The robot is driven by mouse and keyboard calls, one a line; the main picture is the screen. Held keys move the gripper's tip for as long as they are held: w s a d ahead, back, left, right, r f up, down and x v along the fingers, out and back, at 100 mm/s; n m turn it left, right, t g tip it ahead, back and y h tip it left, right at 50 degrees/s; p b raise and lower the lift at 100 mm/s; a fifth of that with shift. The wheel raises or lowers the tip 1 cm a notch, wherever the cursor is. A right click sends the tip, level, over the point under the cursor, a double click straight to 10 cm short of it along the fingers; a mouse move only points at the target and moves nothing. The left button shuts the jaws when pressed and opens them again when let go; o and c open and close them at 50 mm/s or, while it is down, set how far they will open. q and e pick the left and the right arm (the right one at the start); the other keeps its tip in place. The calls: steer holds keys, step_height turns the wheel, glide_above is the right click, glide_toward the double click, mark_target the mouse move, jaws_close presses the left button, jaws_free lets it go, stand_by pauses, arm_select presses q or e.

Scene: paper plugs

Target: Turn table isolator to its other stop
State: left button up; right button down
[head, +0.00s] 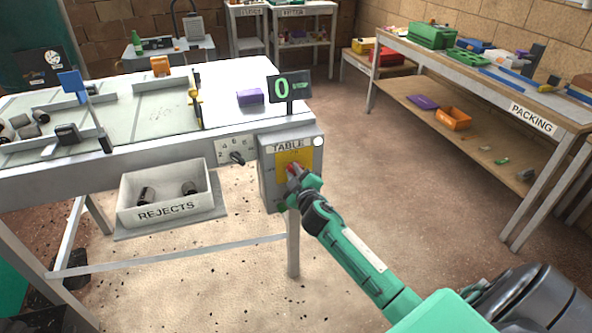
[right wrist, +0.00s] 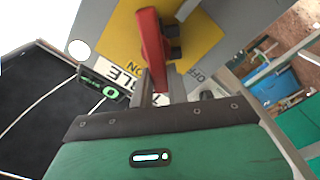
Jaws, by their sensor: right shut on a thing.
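The table isolator is a grey box marked TABLE with a yellow plate (head: 303,157) on the front right corner of the white table. Its red handle (head: 293,169) is partly hidden by my right gripper (head: 297,180) in the head view. My right gripper (right wrist: 155,85) is shut on the handle's near end. My left gripper is not in view.
A display reading 0 (head: 289,88) stands above the isolator, and a numbered dial (head: 236,157) is to its left. The PACKING bench (head: 555,118) stands at the right, with clear floor between.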

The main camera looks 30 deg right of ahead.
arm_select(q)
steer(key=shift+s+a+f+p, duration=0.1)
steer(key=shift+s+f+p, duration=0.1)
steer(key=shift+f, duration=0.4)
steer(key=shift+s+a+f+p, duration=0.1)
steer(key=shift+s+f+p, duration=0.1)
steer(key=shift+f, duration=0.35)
arm_select(e)
steer(key=n, duration=0.2)
steer(key=f+n, duration=0.1)
steer(key=n, duration=0.2)
steer(key=f+n, duration=0.1)
steer(key=n, duration=0.2)
steer(key=shift+a, duration=0.35)
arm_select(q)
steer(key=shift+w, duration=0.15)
arm_select(e)
steer(key=c, duration=1.4)
jaws_free()
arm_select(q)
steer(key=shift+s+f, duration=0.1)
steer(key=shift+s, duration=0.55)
arm_select(e)
steer(key=shift+o, duration=0.2)
